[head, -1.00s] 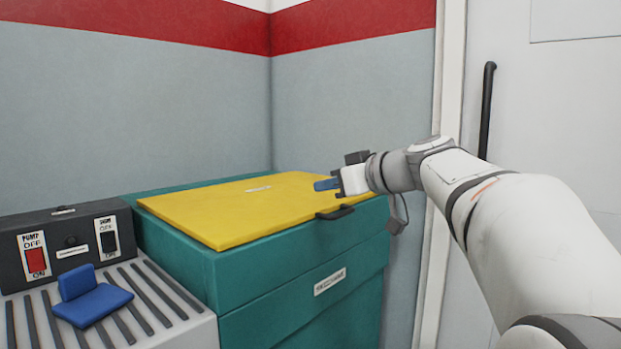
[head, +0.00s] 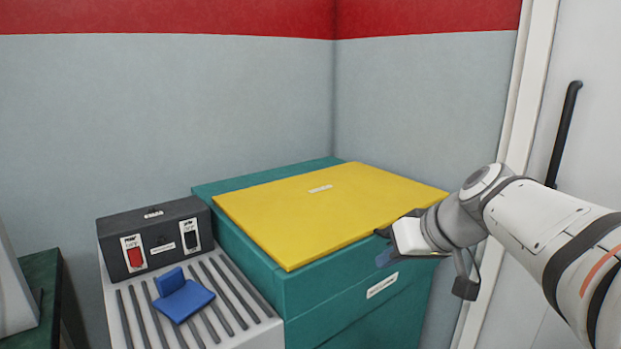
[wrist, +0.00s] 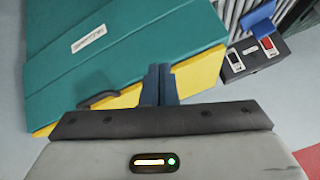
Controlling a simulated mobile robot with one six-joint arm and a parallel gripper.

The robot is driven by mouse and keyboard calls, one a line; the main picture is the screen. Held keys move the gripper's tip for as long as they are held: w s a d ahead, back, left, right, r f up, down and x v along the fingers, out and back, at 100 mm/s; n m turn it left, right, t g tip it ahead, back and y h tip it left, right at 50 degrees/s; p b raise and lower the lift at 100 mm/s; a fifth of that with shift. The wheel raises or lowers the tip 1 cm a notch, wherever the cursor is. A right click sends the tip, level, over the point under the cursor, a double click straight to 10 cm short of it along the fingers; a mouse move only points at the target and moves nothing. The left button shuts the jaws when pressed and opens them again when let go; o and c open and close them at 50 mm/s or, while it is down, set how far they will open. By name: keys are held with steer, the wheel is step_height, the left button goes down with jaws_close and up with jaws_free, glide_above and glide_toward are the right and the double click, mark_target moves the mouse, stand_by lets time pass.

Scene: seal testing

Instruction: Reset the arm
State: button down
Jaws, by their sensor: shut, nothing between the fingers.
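My gripper (head: 384,257) is at the front right of a teal cabinet (head: 340,303) with a yellow lid (head: 330,212). The lid lies flat on the cabinet. In the wrist view my gripper (wrist: 159,72) shows two dark blue fingers pressed together with nothing between them. The yellow lid (wrist: 198,82) and a dark handle (wrist: 97,100) show beside the fingers. In the head view my wrist covers part of that handle. I cannot tell whether the fingers touch the cabinet.
A dark control box (head: 160,240) with a red switch and a black switch stands left of the cabinet. A blue angled piece (head: 183,296) lies on the slatted grey surface before it. A white door with a black handle (head: 563,135) is at the right. Walls close off the back.

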steer(key=s+r+m+g+h+p, duration=0.1)
steer(key=s+r+g+h+p, duration=0.1)
steer(key=s+p, duration=0.5)
steer(key=s+d+r+m+g+h+p, duration=0.1)
steer(key=s+p, duration=0.5)
steer(key=p, duration=0.6)
steer(key=shift+s+d+r+m+g+h, duration=0.25)
steer(key=shift+s+r+m+g+h, duration=0.25)
steer(key=shift+r+h, duration=0.8)
steer(key=shift+w, duration=0.15)
